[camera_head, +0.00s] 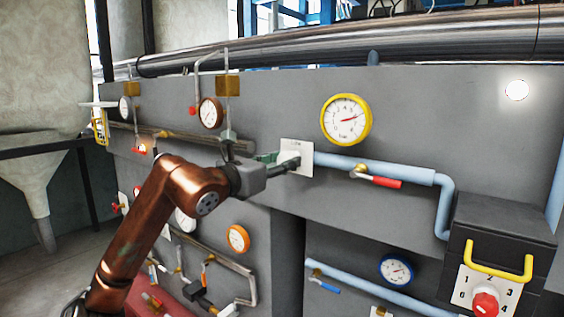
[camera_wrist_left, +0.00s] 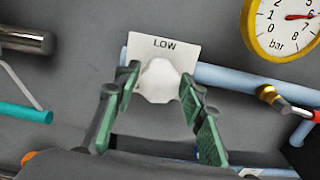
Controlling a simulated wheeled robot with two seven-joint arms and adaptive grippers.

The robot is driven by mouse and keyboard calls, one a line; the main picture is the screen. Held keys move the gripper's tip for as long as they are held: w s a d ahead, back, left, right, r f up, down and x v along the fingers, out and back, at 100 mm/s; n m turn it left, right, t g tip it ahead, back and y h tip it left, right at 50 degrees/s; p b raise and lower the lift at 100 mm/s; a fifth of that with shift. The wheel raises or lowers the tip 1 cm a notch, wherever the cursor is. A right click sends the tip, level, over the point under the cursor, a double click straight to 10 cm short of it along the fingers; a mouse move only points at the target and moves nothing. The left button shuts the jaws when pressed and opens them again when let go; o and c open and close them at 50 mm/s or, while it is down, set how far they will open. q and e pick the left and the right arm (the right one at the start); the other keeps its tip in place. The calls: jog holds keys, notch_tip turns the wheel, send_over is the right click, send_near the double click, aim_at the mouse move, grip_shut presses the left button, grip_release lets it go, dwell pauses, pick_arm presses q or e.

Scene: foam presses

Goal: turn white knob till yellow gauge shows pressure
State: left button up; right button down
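The white knob (camera_wrist_left: 160,80) sits on a white plate (camera_wrist_left: 148,47) marked LOW. My left gripper (camera_wrist_left: 160,86) has its green-padded fingers on both sides of the knob, and their tips appear to touch it. In the head view my left gripper (camera_head: 281,162) reaches the plate (camera_head: 304,158) from the left and hides the knob. The yellow gauge (camera_head: 346,119) is above and right of the plate. Its red needle points right and slightly up, away from zero. It also shows at the top right of the wrist view (camera_wrist_left: 285,27), with its needle near 6 bar. My right gripper is not visible.
A light blue pipe (camera_head: 335,161) with a red-handled valve (camera_head: 380,181) runs right from the plate. A dark box with a yellow handle (camera_head: 499,252) and a red dial (camera_head: 485,303) stands lower right. An orange gauge (camera_head: 238,239) and a blue gauge (camera_head: 396,270) are below.

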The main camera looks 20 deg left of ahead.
pick_arm(q)
jog(key=shift+o, duration=1.3)
jog(key=shift+s, duration=0.15)
jog(key=v, duration=1.1)
jog(key=shift+s+a, duration=0.15)
jog(key=shift+s, duration=0.25)
jog(key=shift+w, duration=0.1)
